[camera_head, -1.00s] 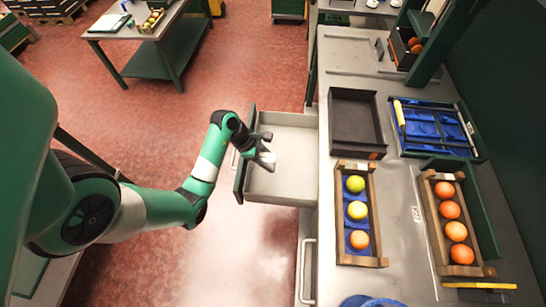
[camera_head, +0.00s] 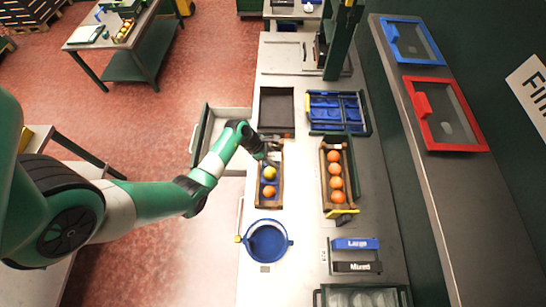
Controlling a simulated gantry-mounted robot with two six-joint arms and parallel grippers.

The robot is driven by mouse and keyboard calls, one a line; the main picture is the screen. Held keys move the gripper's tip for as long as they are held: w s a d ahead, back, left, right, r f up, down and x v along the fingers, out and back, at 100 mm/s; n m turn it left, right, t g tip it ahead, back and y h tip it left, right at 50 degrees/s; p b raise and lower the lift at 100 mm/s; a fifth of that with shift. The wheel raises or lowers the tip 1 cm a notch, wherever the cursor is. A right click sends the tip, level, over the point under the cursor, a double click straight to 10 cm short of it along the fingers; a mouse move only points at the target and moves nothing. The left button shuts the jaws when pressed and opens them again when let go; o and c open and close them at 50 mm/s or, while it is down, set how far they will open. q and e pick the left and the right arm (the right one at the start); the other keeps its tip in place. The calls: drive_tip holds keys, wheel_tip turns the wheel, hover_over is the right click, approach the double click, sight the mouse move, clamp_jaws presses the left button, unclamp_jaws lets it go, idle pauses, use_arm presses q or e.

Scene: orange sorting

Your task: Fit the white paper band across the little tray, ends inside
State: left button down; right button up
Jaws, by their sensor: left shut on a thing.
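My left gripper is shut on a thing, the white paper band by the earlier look. The band itself is too small and covered to make out now, and I cannot tell whether it touches the tray. My right gripper is not in view.
A longer crate (camera_head: 323,185) of several oranges stands to the right. A black bin (camera_head: 277,108) and a blue compartment tray (camera_head: 338,110) lie beyond. A blue round pan (camera_head: 268,240) is nearer. The drawer (camera_head: 197,135) at the left stands open.

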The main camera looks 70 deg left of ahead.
use_arm(q)
drive_tip(key=b, duration=0.9)
approach(280, 175)
drive_tip(key=x, duration=0.5)
drive_tip(key=shift+a+f, duration=0.25)
drive_tip(key=shift+f, duration=0.1)
unclamp_jaws()
idle(0.5)
drive_tip(key=shift+r, duration=0.1)
